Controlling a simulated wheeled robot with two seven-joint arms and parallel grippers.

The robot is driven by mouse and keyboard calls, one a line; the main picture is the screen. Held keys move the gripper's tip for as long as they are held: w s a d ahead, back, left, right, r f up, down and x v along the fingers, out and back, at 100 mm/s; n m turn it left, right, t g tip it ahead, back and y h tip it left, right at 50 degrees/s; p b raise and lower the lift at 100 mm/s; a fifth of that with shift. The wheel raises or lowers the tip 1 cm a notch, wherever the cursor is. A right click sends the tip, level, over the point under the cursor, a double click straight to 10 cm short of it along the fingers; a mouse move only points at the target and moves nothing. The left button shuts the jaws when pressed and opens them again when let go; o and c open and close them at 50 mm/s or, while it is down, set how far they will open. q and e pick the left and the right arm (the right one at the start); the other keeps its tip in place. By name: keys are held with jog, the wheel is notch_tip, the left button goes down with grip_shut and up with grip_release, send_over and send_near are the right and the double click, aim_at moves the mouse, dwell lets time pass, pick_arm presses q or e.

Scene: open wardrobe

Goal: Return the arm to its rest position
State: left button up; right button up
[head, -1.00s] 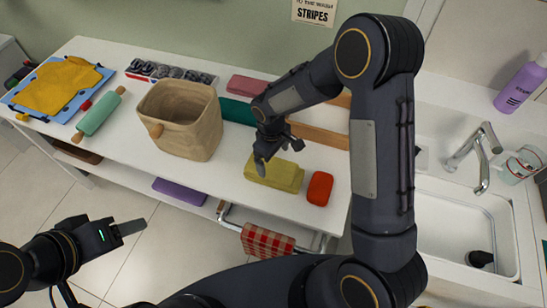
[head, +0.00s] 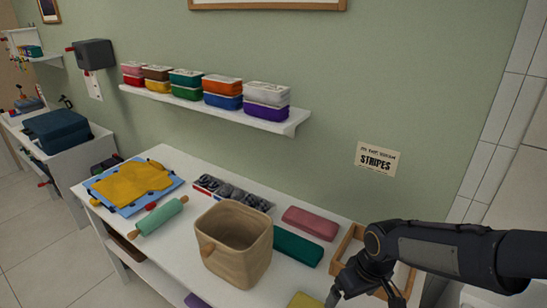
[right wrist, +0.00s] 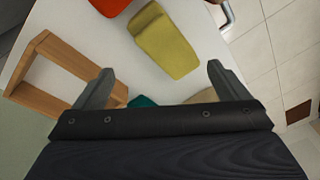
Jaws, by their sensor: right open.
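My right gripper (head: 368,292) is at the bottom right of the head view, in front of the wooden frame (head: 347,243). In the right wrist view the right gripper (right wrist: 158,80) has its two fingers wide apart, with nothing between them. Beyond the fingers lie a yellow-green block (right wrist: 165,40) and a red-orange block (right wrist: 110,5) on the white table. The yellow-green block (head: 304,300) is cut off by the lower edge of the head view. My left gripper is not in view.
On the white table (head: 170,240) are a tan basket (head: 235,258), a teal block (head: 297,246), a pink block (head: 310,222), a tray of dark pieces (head: 233,193), a green rolling pin (head: 160,216) and yellow dough (head: 130,184). A wall shelf (head: 220,112) holds coloured boxes.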

jog(key=s+d+r+m+t+y, duration=0.1)
jog(key=s+r+m+t, duration=0.1)
jog(key=s, duration=0.6)
jog(key=s+d+r+m+t+y+b, duration=0.1)
jog(key=s+r+m, duration=0.3)
jog(key=s, duration=0.5)
jog(key=shift+d+r+t, duration=0.2)
jog(key=shift+r+t, duration=0.4)
jog(key=shift+t, duration=0.2)
